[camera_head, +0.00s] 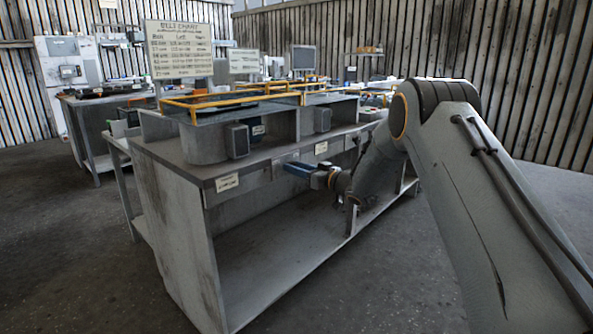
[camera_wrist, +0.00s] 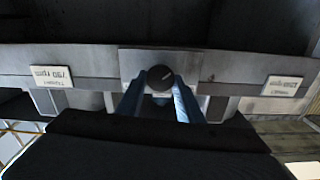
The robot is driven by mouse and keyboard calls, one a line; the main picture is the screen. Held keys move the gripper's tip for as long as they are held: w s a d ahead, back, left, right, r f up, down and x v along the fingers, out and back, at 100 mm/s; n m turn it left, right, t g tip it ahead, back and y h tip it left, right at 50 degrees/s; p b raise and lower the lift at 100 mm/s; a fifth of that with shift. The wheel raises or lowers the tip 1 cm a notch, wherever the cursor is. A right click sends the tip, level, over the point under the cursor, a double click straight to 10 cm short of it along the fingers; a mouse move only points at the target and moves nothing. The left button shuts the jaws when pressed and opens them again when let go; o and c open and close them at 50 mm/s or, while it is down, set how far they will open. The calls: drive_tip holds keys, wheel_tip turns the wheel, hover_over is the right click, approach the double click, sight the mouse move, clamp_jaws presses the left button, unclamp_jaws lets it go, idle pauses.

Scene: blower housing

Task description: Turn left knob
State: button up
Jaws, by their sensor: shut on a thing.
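A dark round knob (camera_wrist: 160,77) sits on the front panel of the bench, in the middle of the wrist view. My gripper (camera_wrist: 160,90) has its two blue fingers on either side of the knob and is shut on it. In the head view my gripper (camera_head: 291,168) reaches the bench's front edge from the right. The knob itself cannot be made out there. Whether this is the left knob cannot be told for sure.
The grey bench (camera_head: 182,225) has an open lower shelf. Its front edge carries a label at the left (camera_head: 227,182) and another further right (camera_head: 321,148). Housings with yellow rails (camera_head: 215,103) stand on top. A chart board (camera_head: 179,49) stands behind. The floor at the front is clear.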

drive_tip(key=shift+s+a+f+n+b, duration=0.15)
drive_tip(key=shift+n+b, duration=1.7)
drive_tip(key=shift+n, duration=2.7)
drive_tip(key=shift+f+n+b, duration=0.1)
drive_tip(key=shift+n+b, duration=1.75)
drive_tip(key=shift+n, duration=2.7)
drive_tip(key=o, duration=1.1)
drive_tip(key=shift+c, duration=0.2)
drive_tip(key=v, duration=0.8)
drive_tip(key=shift+p, duration=0.35)
